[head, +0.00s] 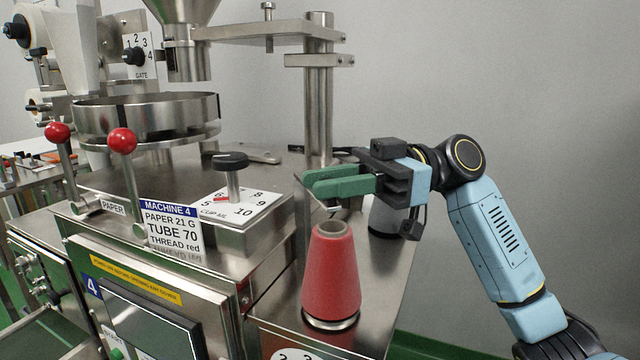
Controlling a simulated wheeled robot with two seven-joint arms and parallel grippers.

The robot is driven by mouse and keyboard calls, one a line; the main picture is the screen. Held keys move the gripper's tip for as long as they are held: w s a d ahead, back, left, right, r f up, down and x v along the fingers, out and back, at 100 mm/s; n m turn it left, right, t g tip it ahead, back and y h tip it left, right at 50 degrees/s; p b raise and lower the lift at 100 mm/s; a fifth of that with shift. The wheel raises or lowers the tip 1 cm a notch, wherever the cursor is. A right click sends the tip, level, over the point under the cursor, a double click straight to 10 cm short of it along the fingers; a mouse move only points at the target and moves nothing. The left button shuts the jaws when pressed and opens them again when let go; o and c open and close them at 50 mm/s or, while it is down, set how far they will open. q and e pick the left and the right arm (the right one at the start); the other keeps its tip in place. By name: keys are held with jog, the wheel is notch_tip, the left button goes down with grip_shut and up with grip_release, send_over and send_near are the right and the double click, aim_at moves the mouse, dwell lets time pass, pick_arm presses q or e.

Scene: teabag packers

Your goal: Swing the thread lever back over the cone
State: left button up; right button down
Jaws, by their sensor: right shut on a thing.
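The red thread cone (333,268) stands upright on a round metal base at the front right corner of the machine top. My right gripper (340,182) reaches in from the right, its green fingers just above and behind the cone's top, apart from it. The fingers are shut on the thread lever, which they mostly hide; only a bit of metal shows by the fingertips. A metal post (319,105) rises behind the fingers. My left gripper is not in view.
A grey spool (385,217) stands behind the cone, partly hidden by my right gripper. Left are a black dial knob (231,161), two red-knobbed levers (122,141) and the machine's label (171,228). A horizontal metal arm (252,31) extends left from the post.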

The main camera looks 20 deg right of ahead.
jog(key=c, duration=1.2)
grip_release()
jog(key=shift+d, duration=0.1)
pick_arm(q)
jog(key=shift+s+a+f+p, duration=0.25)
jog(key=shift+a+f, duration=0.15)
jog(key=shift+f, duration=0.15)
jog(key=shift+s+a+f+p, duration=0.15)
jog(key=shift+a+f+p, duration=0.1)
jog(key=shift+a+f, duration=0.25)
pick_arm(e)
jog(key=w+d, duration=0.1)
jog(key=d, duration=1.2)
jog(key=shift+d, duration=0.15)
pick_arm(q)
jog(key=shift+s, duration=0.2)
pick_arm(e)
jog(key=shift+w, duration=0.1)
